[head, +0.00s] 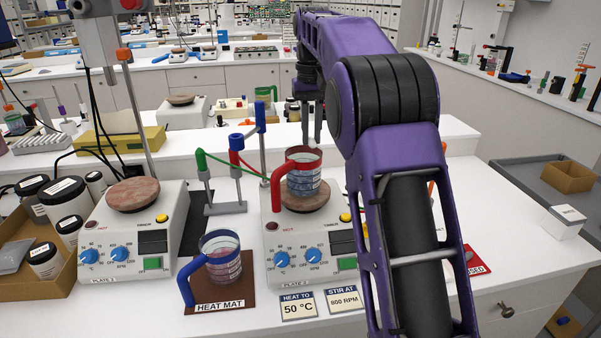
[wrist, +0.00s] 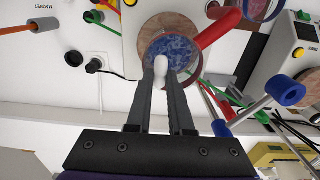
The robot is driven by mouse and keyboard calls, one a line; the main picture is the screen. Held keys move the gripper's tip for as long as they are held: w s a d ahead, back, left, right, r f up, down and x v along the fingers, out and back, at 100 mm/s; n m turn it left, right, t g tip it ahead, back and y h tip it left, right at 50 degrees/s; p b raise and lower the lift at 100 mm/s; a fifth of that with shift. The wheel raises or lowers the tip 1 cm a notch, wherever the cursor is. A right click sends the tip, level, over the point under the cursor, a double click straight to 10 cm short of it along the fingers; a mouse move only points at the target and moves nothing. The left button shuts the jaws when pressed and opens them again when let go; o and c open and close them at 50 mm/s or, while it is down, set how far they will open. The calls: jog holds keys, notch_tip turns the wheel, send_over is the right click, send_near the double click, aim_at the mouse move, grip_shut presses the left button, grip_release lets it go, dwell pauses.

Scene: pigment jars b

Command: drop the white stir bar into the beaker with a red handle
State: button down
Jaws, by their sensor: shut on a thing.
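The beaker with a red handle (head: 304,178) stands upright on the round top of the right hot plate, with blue-grey contents. It also shows in the wrist view (wrist: 178,48). My gripper (head: 314,142) points down near the beaker's rim, at its far right side in the head view. In the wrist view, my gripper (wrist: 161,78) is shut on the white stir bar (wrist: 161,65), a small pale rod end. The bar appears in front of the beaker's mouth there, overlapping its near edge.
A beaker with a blue handle (head: 221,258) stands on the heat mat at front left. A clamp stand with red and green arms (head: 236,160) is close left of the red-handled beaker. The left hot plate (head: 138,235) carries no beaker.

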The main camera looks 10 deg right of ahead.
jog(key=shift+f, duration=0.55)
jog(key=c, duration=0.7)
grip_release()
jog(key=shift+c, duration=0.2)
jog(key=shift+r, duration=3.75)
